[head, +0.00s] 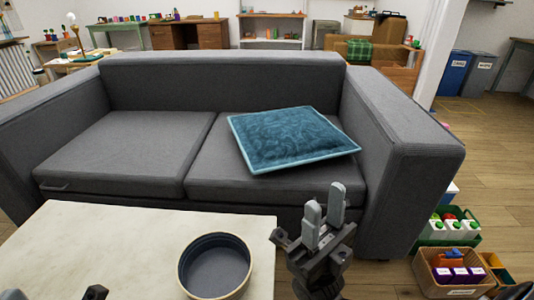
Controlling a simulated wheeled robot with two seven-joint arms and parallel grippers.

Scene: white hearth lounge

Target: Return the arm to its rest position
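My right gripper (325,211) stands in front of the sofa, just right of the pale table's edge. Its two grey fingers point up with a gap between them, and nothing is held. Small dark parts (95,292) at the bottom left edge may belong to my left arm or gripper; most of it is cut off, so its state does not show.
A pale table (120,245) fills the lower left, with a round dark bowl (215,268) near its right side. A grey sofa (130,150) stands behind, with a blue cushion (290,138) on its right seat. Crates (455,285) of goods stand at the lower right.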

